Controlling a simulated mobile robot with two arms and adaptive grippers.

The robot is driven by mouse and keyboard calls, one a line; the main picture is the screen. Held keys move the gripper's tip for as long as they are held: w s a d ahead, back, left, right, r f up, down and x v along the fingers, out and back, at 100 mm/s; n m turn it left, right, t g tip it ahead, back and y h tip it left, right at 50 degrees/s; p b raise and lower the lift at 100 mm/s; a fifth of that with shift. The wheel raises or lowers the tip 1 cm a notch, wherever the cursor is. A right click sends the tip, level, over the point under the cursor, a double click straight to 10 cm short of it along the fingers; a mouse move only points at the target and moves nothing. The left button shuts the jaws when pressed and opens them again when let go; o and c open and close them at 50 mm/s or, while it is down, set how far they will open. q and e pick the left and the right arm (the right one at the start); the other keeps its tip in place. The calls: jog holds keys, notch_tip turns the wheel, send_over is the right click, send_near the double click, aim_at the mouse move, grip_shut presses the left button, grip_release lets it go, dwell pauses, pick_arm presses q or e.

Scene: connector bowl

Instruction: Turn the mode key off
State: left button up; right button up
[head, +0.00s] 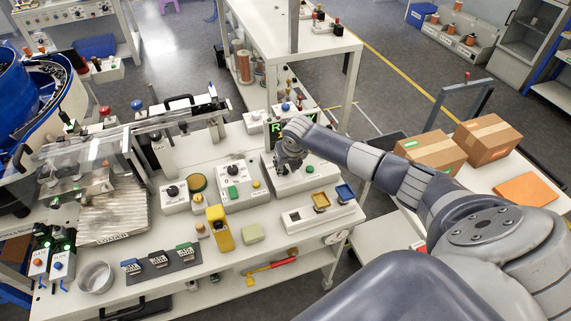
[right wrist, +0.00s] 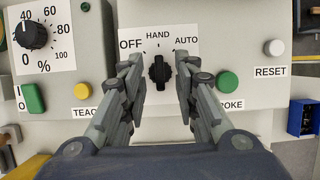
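The mode key (right wrist: 160,72) is a black rotary knob on a white plate marked OFF, HAND and AUTO. Its upright pointer is toward HAND. My right gripper (right wrist: 157,60) is open, with one finger on each side of the key and a visible gap on both sides. In the head view my right gripper (head: 287,160) is over the grey control box (head: 318,181) and hides the key there. My left gripper is in neither view.
A green button (right wrist: 228,82) and white RESET button (right wrist: 274,48) sit right of the key. A percent dial (right wrist: 33,36) and green button (right wrist: 34,98) are on the box to the left. A yellow object (head: 219,228) stands in front on the bench.

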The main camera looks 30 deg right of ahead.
jog(key=shift+w+f, duration=0.1)
jog(key=shift+f, duration=0.2)
jog(key=shift+c, duration=0.3)
grip_shut()
jog(key=shift+d+f+n+y+b, duration=0.15)
jog(key=shift+n+y+b, duration=0.15)
jog(key=shift+n+b, duration=0.65)
jog(key=n+y+b, duration=0.1)
jog(key=n+b, duration=0.1)
jog(key=b, duration=0.1)
jog(key=n+y+b, duration=0.1)
jog(key=n+b, duration=0.2)
jog(key=b, duration=0.1)
jog(key=shift+d, duration=0.15)
jog(key=shift+n+y+b, duration=0.4)
jog(key=shift+n+b, duration=0.7)
jog(key=shift+n, duration=0.05)
jog(key=shift+r, duration=0.2)
jog(key=shift+o, duration=0.3)
grip_release()
